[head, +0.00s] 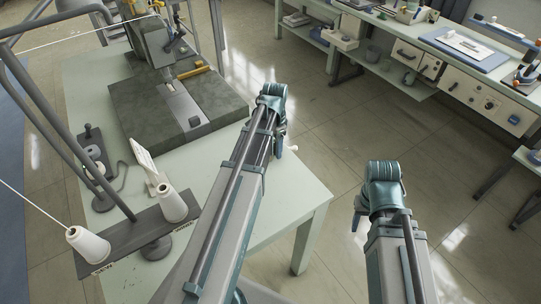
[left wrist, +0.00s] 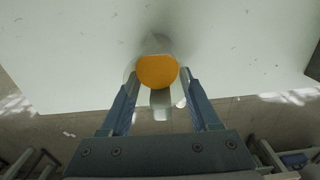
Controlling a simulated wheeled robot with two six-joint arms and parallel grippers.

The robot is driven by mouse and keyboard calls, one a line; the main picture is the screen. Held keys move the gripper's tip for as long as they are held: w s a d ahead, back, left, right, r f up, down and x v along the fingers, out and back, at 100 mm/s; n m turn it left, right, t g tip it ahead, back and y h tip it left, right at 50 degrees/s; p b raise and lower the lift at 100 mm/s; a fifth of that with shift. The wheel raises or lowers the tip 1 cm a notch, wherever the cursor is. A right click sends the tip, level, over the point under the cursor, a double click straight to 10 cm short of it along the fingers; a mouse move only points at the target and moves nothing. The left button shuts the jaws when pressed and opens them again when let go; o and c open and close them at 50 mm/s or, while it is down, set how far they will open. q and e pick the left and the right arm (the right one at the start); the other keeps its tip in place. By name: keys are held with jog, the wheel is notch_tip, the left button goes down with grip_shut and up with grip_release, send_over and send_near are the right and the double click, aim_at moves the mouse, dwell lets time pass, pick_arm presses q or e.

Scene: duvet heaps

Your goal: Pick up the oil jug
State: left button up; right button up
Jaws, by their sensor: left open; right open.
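My left gripper (left wrist: 160,80) is open, with a finger on either side of the orange top. I cannot tell whether either finger touches it. In the head view my left gripper (head: 279,147) is over the table's right edge, and a small white bit (head: 292,148) shows beside it. My arm hides the rest of the jug there. My right gripper (head: 359,214) is open and empty, over the floor to the right of the table.
The pale green table (head: 300,196) holds a sewing machine (head: 165,50) on a dark bed (head: 225,93) and a thread stand with white spools (head: 88,245). A workbench (head: 450,75) with drawers stands at the back right. Open tiled floor lies between.

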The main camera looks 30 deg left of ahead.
pick_arm(q)
jog(key=shift+f, duration=0.15)
grip_shut()
dwell(1.4)
